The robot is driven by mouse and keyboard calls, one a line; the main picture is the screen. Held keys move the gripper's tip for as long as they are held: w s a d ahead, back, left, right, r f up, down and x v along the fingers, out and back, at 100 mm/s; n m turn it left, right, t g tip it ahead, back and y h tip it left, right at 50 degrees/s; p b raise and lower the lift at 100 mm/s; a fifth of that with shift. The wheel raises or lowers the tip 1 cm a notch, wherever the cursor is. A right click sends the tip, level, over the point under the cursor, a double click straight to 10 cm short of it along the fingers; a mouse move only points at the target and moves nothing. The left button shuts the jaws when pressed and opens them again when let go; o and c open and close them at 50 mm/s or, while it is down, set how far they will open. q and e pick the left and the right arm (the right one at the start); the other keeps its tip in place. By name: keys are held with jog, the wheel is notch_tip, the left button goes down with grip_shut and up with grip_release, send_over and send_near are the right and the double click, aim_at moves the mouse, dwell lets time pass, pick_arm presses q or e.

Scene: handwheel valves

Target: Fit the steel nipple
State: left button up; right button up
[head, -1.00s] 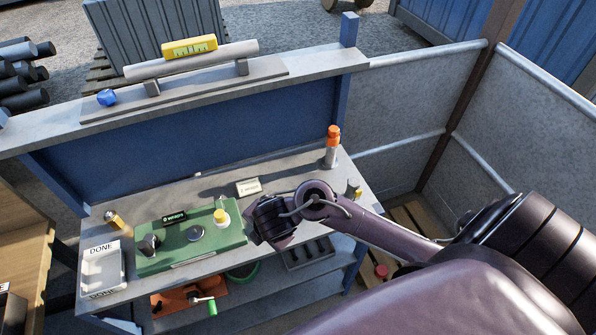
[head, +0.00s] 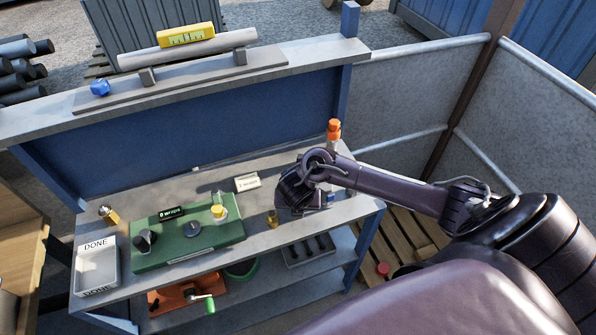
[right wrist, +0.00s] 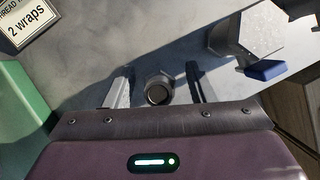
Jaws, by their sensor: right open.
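My right gripper (head: 300,205) is low over the right part of the bench. In the right wrist view its two fingers (right wrist: 157,88) are apart. A small grey fitting with a hex collar and a round open end, looking like the steel nipple (right wrist: 158,88), lies between them; I see no finger touching it. In the head view the gripper seems to hide it. My left gripper is out of view.
A larger hex fitting (right wrist: 245,33) with a blue part (right wrist: 265,70) stands right of the fingers. A brass piece (head: 272,219) is left of the gripper. A "2 wraps" sign (right wrist: 25,22), an orange-capped bottle (head: 333,132) and the DONE tray (head: 96,267) are also on the bench.

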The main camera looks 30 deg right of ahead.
jog(key=shift+w+f, duration=0.1)
jog(key=shift+f, duration=0.1)
jog(key=c, duration=1.1)
jog(key=shift+r, duration=0.1)
